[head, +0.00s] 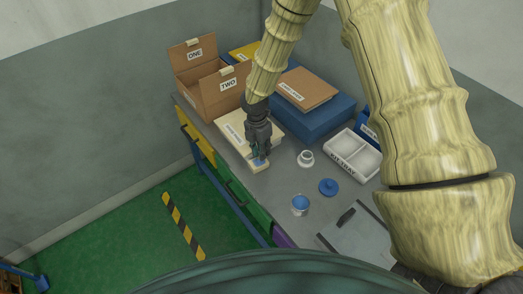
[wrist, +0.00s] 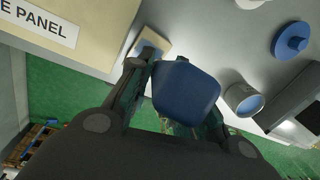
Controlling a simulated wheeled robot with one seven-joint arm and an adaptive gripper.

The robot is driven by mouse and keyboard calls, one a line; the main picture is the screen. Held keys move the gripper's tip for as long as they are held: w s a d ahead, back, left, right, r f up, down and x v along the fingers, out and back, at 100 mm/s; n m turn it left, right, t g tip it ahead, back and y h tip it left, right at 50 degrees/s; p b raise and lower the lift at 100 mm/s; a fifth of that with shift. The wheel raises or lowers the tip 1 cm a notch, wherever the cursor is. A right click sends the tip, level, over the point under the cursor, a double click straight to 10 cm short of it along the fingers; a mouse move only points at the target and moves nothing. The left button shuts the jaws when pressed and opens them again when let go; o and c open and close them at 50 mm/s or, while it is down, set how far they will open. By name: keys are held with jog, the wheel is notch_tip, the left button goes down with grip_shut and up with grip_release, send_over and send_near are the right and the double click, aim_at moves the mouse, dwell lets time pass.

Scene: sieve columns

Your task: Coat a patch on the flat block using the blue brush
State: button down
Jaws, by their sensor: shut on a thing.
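A small pale tan flat block (head: 256,168) lies on the grey bench near its left edge, and it also shows in the wrist view (wrist: 155,33). A blue patch (wrist: 150,50) shows on the block's face. My gripper (head: 259,152) is directly above the block in the head view, pointing down. In the wrist view its fingers are shut on the blue brush (wrist: 187,92), whose blue rounded body fills the space between them. Whether the brush touches the block cannot be told. A small pot with blue inside (head: 300,204) stands open, also in the wrist view (wrist: 243,100).
A blue lid (head: 328,187) and a white round piece (head: 305,158) lie on the bench. A pale labelled panel (head: 229,129) adjoins the block. A white kit tray (head: 343,159), cardboard box (head: 205,95) and blue case (head: 318,120) stand behind. A grey board (head: 362,241) lies in front.

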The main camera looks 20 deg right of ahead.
jog(key=shift+r+p, duration=1.2)
jog(key=shift+r, duration=0.8)
jog(key=shift+r+p, duration=1.15)
jog(key=shift+r, duration=0.35)
